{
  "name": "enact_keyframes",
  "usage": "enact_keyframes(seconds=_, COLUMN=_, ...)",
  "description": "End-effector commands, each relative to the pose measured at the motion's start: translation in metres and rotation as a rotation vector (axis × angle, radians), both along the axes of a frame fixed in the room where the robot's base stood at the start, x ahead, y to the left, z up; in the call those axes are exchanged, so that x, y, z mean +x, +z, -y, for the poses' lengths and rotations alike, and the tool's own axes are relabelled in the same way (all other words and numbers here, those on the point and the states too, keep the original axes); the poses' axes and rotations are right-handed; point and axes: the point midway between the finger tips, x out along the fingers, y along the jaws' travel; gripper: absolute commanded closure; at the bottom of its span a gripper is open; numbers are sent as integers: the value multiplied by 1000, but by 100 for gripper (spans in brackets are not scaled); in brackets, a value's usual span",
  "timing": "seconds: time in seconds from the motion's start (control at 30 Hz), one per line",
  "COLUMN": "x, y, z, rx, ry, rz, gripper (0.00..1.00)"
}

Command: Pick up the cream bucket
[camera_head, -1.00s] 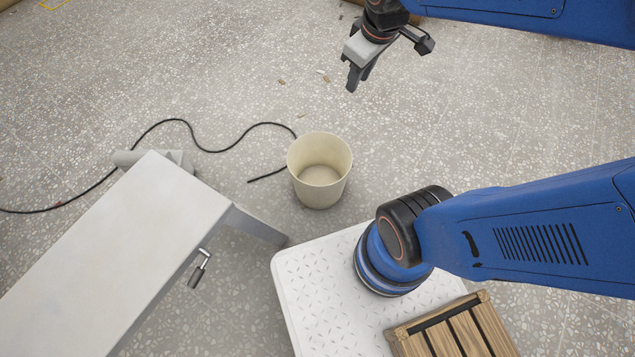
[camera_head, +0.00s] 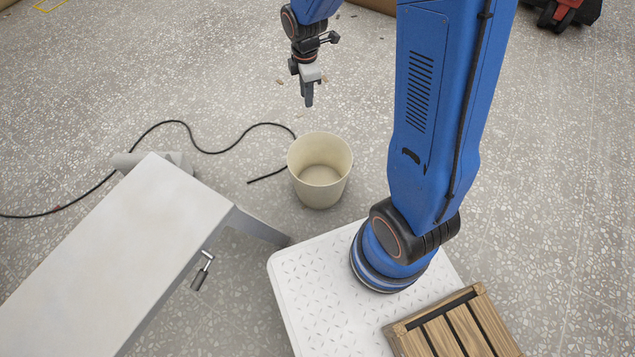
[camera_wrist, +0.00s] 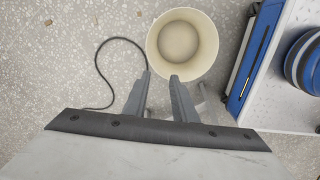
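The cream bucket (camera_head: 319,171) stands upright and looks empty on the speckled floor, in front of my base. It also shows in the wrist view (camera_wrist: 182,45), seen from above, just beyond the fingertips. My gripper (camera_head: 309,104) is above and behind the bucket in the head view, pointing down and apart from it. In the wrist view my gripper (camera_wrist: 161,76) has its two fingers spread with a gap between them and nothing held. The bucket's rim is fully visible in both views.
A pale grey bench (camera_head: 120,255) stands left of the bucket, with a small handled tool (camera_head: 202,271) by its edge. A black cable (camera_head: 225,149) lies on the floor behind and left of the bucket. A wooden crate (camera_head: 455,325) sits at lower right. Floor behind the bucket is mostly clear.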

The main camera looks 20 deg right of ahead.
Motion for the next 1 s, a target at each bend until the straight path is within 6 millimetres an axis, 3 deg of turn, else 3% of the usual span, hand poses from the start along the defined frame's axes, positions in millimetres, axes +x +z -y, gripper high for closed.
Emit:
enact_keyframes(seconds=0.2, x=19, y=-63, z=-12, rx=-17, ry=219, rz=-60, gripper=75)
enact_keyframes(seconds=0.5, x=32, y=-144, z=-25, rx=-23, ry=495, rz=-125, gripper=75)
enact_keyframes(seconds=1.0, x=32, y=-203, z=-28, rx=-21, ry=593, rz=-149, gripper=75)
